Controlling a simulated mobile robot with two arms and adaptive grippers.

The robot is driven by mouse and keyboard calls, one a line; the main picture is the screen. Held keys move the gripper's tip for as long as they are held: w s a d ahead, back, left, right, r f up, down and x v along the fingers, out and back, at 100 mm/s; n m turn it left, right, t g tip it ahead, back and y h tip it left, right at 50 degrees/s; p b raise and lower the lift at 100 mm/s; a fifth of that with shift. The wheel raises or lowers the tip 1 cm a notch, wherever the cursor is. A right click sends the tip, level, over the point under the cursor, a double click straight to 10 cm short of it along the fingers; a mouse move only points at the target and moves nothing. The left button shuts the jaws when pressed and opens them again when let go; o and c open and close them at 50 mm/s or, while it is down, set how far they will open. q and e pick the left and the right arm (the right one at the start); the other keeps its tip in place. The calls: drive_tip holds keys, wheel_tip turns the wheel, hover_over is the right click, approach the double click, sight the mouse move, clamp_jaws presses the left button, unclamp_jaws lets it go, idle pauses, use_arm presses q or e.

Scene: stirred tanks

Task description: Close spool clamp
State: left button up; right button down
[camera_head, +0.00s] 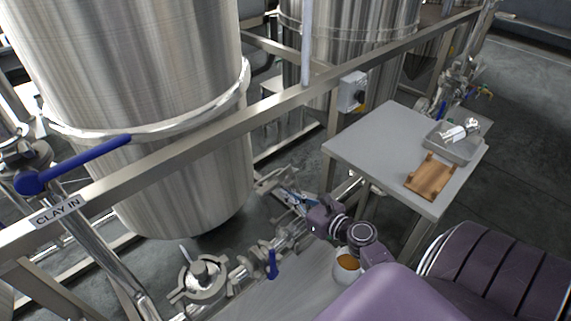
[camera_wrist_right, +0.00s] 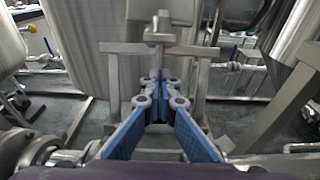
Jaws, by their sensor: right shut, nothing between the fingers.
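My right gripper (camera_head: 291,196) has blue fingers and is low beside the steel pipework, left of the small table. In the right wrist view its fingers (camera_wrist_right: 154,82) come together at the tips with nothing between them. Just beyond the tips there is a steel fitting with an upright stem (camera_wrist_right: 158,28). It may be part of the spool clamp, but I cannot tell whether it is open or touched by the fingertips. In the head view a run of steel pipe fittings (camera_head: 243,270) lies below and left of the gripper. My left gripper does not show.
A grey table (camera_head: 372,150) stands to the right, with a metal tray (camera_head: 466,150) and a brown wooden board (camera_head: 431,177) on it. A large steel tank (camera_head: 150,80) stands at left behind a steel rail (camera_head: 150,169). A valve with a blue lever (camera_head: 272,264) sits on the low pipe.

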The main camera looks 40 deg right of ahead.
sight(273, 183)
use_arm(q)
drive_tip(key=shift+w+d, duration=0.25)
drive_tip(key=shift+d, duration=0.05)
use_arm(e)
drive_tip(key=w, duration=0.2)
drive_tip(key=w+f, duration=0.1)
drive_tip(key=w, duration=0.4)
drive_tip(key=shift+a+f, duration=0.2)
drive_tip(key=shift+a, duration=0.05)
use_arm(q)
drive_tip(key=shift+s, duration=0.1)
use_arm(e)
drive_tip(key=shift+s+r+p, duration=0.3)
drive_tip(key=shift+r+p, duration=0.35)
drive_tip(key=shift+p, duration=0.05)
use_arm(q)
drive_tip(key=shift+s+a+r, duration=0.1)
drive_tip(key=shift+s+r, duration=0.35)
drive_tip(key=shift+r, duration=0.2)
use_arm(e)
drive_tip(key=shift+s, duration=0.1)
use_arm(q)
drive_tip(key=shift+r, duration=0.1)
